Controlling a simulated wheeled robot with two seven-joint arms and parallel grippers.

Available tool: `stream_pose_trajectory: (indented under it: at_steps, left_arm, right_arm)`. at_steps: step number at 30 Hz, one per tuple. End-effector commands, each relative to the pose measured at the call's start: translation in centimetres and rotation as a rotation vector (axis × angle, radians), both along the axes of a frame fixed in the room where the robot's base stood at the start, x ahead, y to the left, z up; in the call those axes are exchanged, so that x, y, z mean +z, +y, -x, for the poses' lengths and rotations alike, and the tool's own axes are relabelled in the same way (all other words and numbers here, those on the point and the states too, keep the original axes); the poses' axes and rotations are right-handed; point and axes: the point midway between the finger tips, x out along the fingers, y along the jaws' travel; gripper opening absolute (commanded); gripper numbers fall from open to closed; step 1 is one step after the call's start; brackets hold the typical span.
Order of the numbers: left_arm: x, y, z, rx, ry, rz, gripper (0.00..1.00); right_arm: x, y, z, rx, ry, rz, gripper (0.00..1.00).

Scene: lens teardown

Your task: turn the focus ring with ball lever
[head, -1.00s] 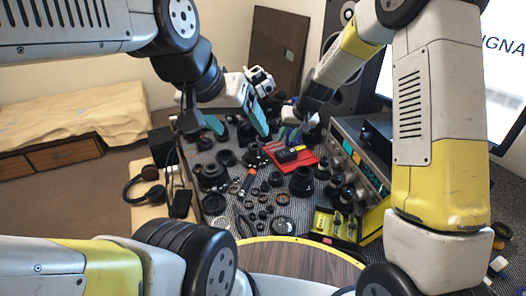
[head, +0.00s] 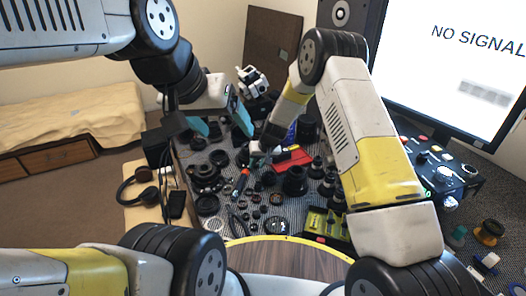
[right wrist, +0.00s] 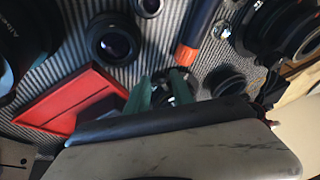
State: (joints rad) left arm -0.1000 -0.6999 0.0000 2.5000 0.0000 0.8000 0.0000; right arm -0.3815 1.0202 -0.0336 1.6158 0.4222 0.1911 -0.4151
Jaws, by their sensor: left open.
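I cannot pick out a focus ring with a ball lever among the many small dark lens parts. A black lens barrel (head: 295,181) stands near the middle of the work mat, and a large dark lens body (right wrist: 278,28) shows at the upper right in the right wrist view. My left gripper (head: 219,121) is open, with teal fingers spread above the left back of the mat. My right gripper (right wrist: 161,92) has its teal fingers apart over the mat, close to dark round parts. In the head view its fingertips are too small to make out.
A red tray (right wrist: 72,102) lies left of my right gripper in the right wrist view. An orange-and-blue tool (right wrist: 196,32) lies above it. Headphones (head: 138,190) rest at the left.

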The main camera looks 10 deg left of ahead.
Motion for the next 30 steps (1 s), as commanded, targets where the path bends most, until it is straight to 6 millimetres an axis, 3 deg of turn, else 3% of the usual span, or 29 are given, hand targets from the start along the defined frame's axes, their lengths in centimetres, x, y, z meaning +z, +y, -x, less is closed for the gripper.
stream_pose_trajectory:
  at_steps: [8, 12, 30]
  left_arm:
    - [0.00, 0.00, 0.00, 0.000, 0.000, 0.000, 0.79]
    - [0.00, 0.00, 0.00, 0.000, 0.000, 0.000, 0.79]
    - [0.00, 0.00, 0.00, 0.000, 0.000, 0.000, 0.79]
  right_arm:
    - [-0.11, 0.06, -0.06, 0.000, -0.001, 0.000, 0.26]
    - [-0.11, 0.06, -0.05, 0.000, 0.000, 0.000, 0.00]
    - [-0.11, 0.01, -0.03, 0.000, 0.000, 0.000, 0.00]
